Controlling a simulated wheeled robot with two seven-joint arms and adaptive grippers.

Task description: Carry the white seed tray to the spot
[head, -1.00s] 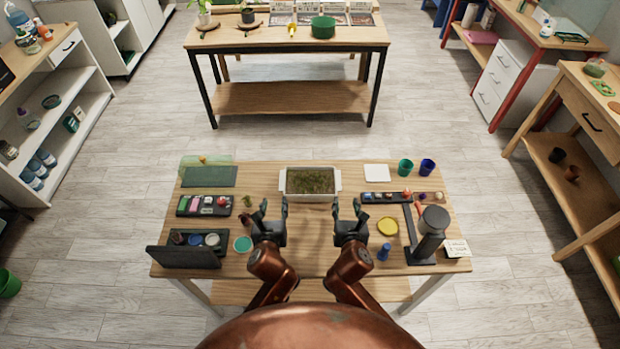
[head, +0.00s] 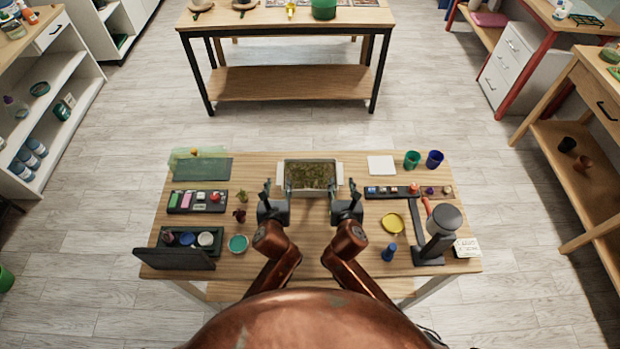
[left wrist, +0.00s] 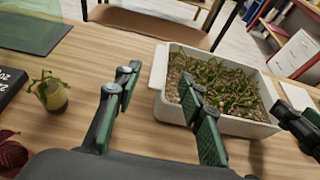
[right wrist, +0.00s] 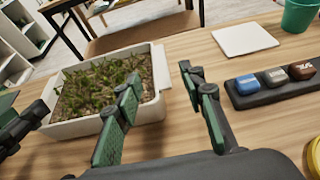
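The white seed tray (head: 338,172), filled with soil and green seedlings, stands on the table's far middle; its wall shows in the left wrist view (left wrist: 160,75) and right wrist view (right wrist: 157,75). My left gripper (head: 275,188) is open and empty near the tray's left end. My right gripper (head: 346,188) is open and empty near its right end. In each wrist view the inner finger overlaps the tray and the outer finger is beyond its end. I cannot tell whether any finger touches it. No marked spot can be singled out; a white square (head: 381,166) lies right of the tray.
A dark green mat (head: 203,169) lies at the left. A black strip with small blocks (head: 391,192) is close to my right gripper. Green (head: 412,160) and blue (head: 435,160) cups stand far right. A small potted plant (left wrist: 50,93) stands left of my left gripper.

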